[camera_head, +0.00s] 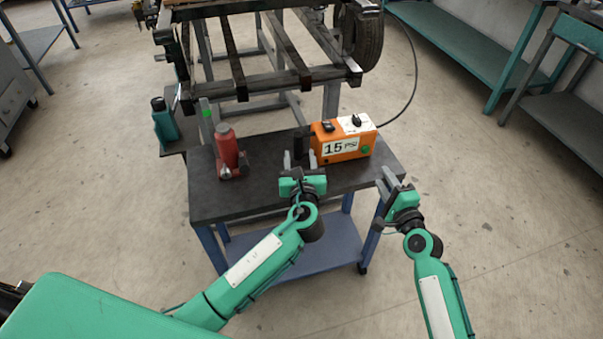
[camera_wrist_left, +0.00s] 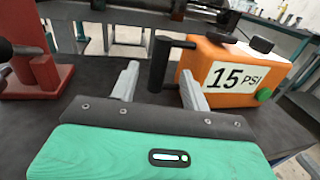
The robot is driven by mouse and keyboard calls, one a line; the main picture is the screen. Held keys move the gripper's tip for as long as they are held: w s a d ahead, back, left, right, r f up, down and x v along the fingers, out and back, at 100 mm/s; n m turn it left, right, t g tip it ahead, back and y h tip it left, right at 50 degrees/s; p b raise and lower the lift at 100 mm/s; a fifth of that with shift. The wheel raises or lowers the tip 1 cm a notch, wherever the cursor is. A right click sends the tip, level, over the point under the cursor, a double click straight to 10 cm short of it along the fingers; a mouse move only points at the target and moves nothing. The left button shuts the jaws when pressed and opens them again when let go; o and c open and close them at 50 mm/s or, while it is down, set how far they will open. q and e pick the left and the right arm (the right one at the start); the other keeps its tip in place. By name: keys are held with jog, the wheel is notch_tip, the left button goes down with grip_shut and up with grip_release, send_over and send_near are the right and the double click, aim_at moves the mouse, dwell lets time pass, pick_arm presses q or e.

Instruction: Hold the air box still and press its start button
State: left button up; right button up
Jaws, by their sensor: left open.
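The orange air box (camera_head: 340,141) with a "15 PSI" label stands on the dark cart top, right of centre. Its green button (camera_head: 365,149) is on the front face, at the lower right; it also shows in the left wrist view (camera_wrist_left: 264,95). A black handle (camera_wrist_left: 172,62) sticks out from the box's left side. My left gripper (camera_head: 300,160) is open in front of the handle, which shows between its fingers in the left wrist view; contact cannot be told. My right gripper (camera_head: 391,181) is by the cart's right front edge, apart from the box; its finger gap is unclear.
A red bottle jack (camera_head: 228,154) stands on the cart top (camera_head: 255,198) left of my left gripper. A teal bottle (camera_head: 163,122) is farther left. A dark metal frame with a tyre (camera_head: 358,40) stands behind the cart. A hose runs up behind the box.

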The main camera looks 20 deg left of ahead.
aim_at(298, 147)
pick_arm(q)
jog(key=x, duration=0.6)
jog(key=shift+w, duration=0.1)
grip_shut()
dwell(0.3)
dwell(0.8)
pick_arm(e)
grip_shut()
dwell(1.5)
